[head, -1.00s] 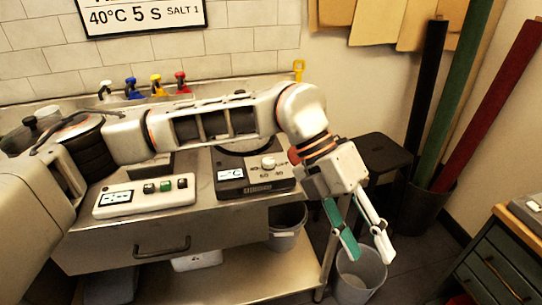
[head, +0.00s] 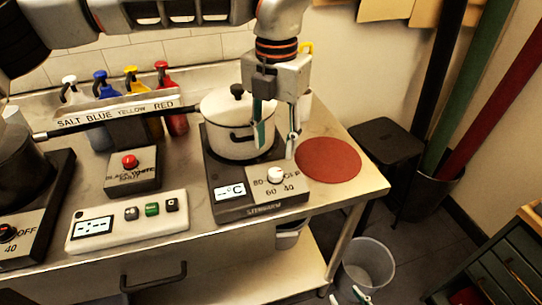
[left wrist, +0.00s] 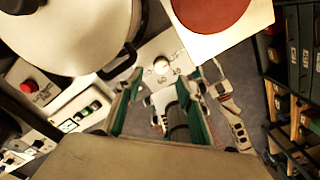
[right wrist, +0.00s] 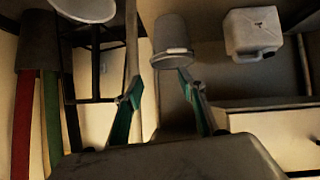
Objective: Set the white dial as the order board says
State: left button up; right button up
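The white dial (head: 276,174) is on the front panel of the right hot plate (head: 235,207), with 80, 60, 40 and OFF marked around it. Its exact setting is too small to read. My left gripper (head: 276,148) is open and empty, fingers pointing down just above and behind the dial in the head view. In the left wrist view the dial (left wrist: 161,66) shows between and beyond the open fingers (left wrist: 165,88). My right gripper (right wrist: 161,98) is open and empty in its wrist view, low beside the table. The order board is out of view now.
A white lidded pot (head: 228,125) stands on the hot plate, close to the left gripper. A red round mat (head: 328,160) lies to the right. A button box (head: 130,172) and a control panel (head: 128,220) stand left. A bucket (head: 365,265) is on the floor.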

aim_at(275, 171)
pick_arm(q)
jog(key=f, duration=0.7)
jog(key=shift+s+d+f, duration=0.1)
jog(key=shift+s, duration=0.15)
grip_shut()
